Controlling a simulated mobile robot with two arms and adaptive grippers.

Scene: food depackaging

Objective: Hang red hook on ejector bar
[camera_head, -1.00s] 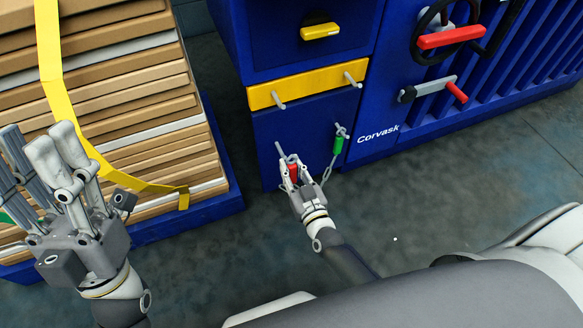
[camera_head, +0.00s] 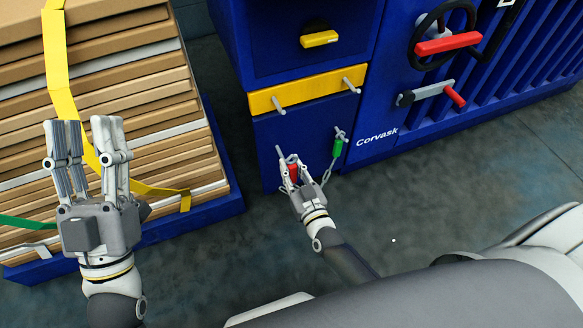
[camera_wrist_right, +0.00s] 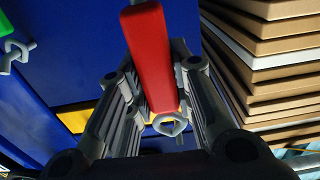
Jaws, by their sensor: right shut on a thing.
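The red hook (camera_head: 293,173) is between the fingers of my right gripper (camera_head: 290,163), low in front of the blue machine. In the right wrist view the red hook (camera_wrist_right: 148,55) runs between the fingers, with a grey ring at its near end. Its metal tip is hard to make out. The ejector bar (camera_head: 310,85) is yellow, with two grey pegs, and lies above my right gripper, apart from the hook. My left gripper (camera_head: 87,125) is open and empty, fingers upward, before the stacked boxes.
A strapped stack of flat cardboard (camera_head: 150,110) on a blue pallet (camera_head: 225,203) stands left. The blue machine (camera_head: 300,135) has a yellow handle (camera_head: 320,39), a red-handled wheel (camera_head: 448,44) and a red-tipped lever (camera_head: 430,92). Floor (camera_head: 440,200) between is clear.

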